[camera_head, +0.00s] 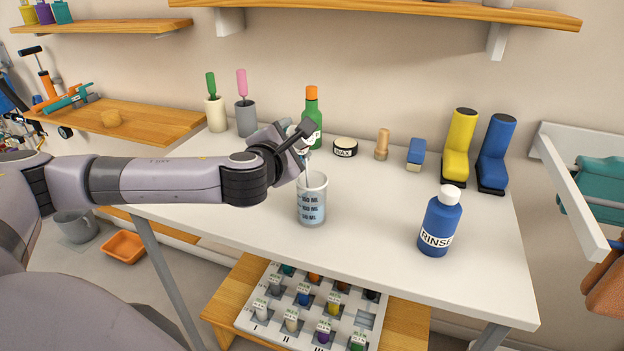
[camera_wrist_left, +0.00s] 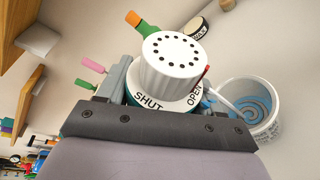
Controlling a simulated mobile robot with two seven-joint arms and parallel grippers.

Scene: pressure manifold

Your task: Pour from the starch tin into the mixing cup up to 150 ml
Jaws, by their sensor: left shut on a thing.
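My left gripper (camera_head: 292,138) is shut on the starch tin (camera_wrist_left: 174,62), above the mixing cup (camera_head: 312,203). The tin has a white cap with several holes and a ring lettered SHUT and OPEN; a red mark sits beside OPEN. A thin pale stream runs from the tin down into the cup. The cup stands upright on the table, clear with a white rim and ml marks. Bluish contents show behind the marks, but I cannot read the exact level. The wrist view shows a pale blue swirl inside the cup (camera_wrist_left: 252,108). My right gripper is not in view.
A blue RINSE bottle (camera_head: 439,222) stands right of the cup on the white table (camera_head: 370,250). Behind are a green bottle (camera_head: 312,105), a WAX tin (camera_head: 345,147), a blue block (camera_head: 416,154), and yellow (camera_head: 458,148) and blue (camera_head: 494,155) boot-like items.

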